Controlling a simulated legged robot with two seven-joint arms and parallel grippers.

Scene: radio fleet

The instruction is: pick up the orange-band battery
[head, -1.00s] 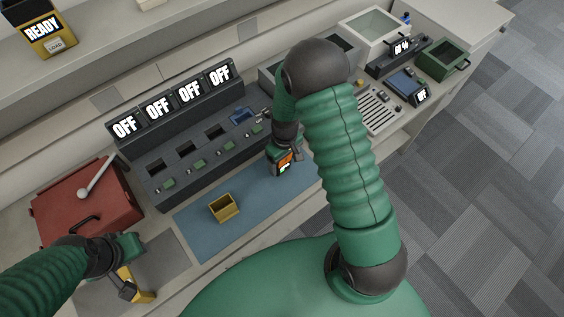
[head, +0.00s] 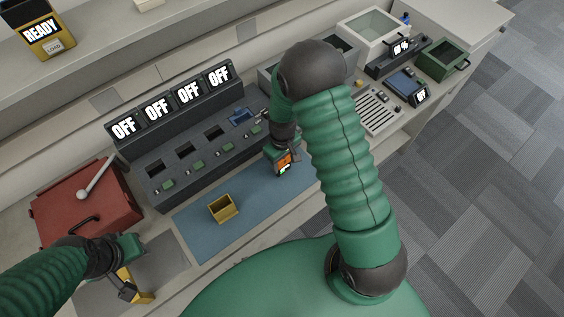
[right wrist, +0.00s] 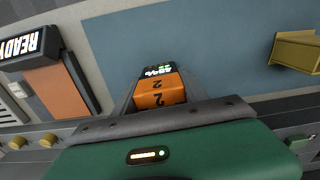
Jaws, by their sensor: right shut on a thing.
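The orange-band battery (head: 284,161) is in my right gripper (head: 283,168), over the far part of the blue mat (head: 255,207). In the right wrist view the battery (right wrist: 160,93) shows an orange band with a "2" and a small lit display at its end. My right gripper (right wrist: 157,98) is shut on it. I cannot tell whether the battery touches the mat. My left gripper (head: 132,276) is at the lower left by a yellow piece (head: 139,284); its jaw state is unclear.
A dark charger bank (head: 200,150) with several slots and "OFF" displays stands behind the mat. A small yellow tray (head: 222,208) sits on the mat. A red case (head: 85,200) is at left; a green bin (head: 442,60) is at far right.

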